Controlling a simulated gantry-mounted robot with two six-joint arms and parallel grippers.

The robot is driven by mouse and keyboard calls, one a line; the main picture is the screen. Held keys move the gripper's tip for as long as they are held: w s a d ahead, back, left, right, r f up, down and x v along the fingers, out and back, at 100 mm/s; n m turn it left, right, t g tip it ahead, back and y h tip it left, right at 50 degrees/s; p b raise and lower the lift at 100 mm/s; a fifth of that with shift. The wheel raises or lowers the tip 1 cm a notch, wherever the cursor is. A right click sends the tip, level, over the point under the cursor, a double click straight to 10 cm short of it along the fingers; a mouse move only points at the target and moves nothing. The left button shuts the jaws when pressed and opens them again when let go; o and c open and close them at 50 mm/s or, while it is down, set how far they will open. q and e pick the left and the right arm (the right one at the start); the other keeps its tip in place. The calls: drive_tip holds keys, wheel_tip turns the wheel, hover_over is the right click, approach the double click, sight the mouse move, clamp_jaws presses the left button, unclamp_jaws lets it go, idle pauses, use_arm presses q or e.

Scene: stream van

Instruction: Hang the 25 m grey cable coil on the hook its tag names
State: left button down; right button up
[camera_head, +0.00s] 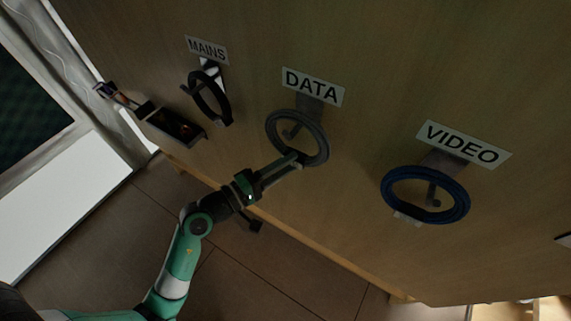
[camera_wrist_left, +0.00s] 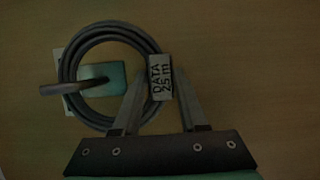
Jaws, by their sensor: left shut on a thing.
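The grey cable coil (camera_head: 321,137) is at the wall panel under the DATA sign (camera_head: 313,87). The DATA hook (camera_head: 292,131) shows inside its ring. In the left wrist view the coil (camera_wrist_left: 84,42) surrounds the hook (camera_wrist_left: 75,88), and its white tag (camera_wrist_left: 160,77) reads "DATA 25 m". I cannot tell whether the coil rests on the hook. My left gripper (camera_head: 298,160) is shut on the coil at its lower edge; in the wrist view its fingers (camera_wrist_left: 158,88) are either side of the tag. My right gripper is not in view.
A black coil (camera_head: 224,105) hangs under the MAINS sign (camera_head: 207,50) to the left. A blue coil (camera_head: 389,204) hangs under the VIDEO sign (camera_head: 464,144) to the right. A dark box (camera_head: 170,127) sits below MAINS. The panel between the coils is bare.

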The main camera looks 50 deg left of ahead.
use_arm(q)
drive_tip(key=shift+c, duration=1.8)
unclamp_jaws()
drive_tip(key=shift+f, duration=0.15)
drive_tip(key=shift+s, duration=0.1)
drive_tip(key=s+d, duration=0.1)
drive_tip(key=s, duration=1.8)
drive_tip(key=shift+d, duration=0.35)
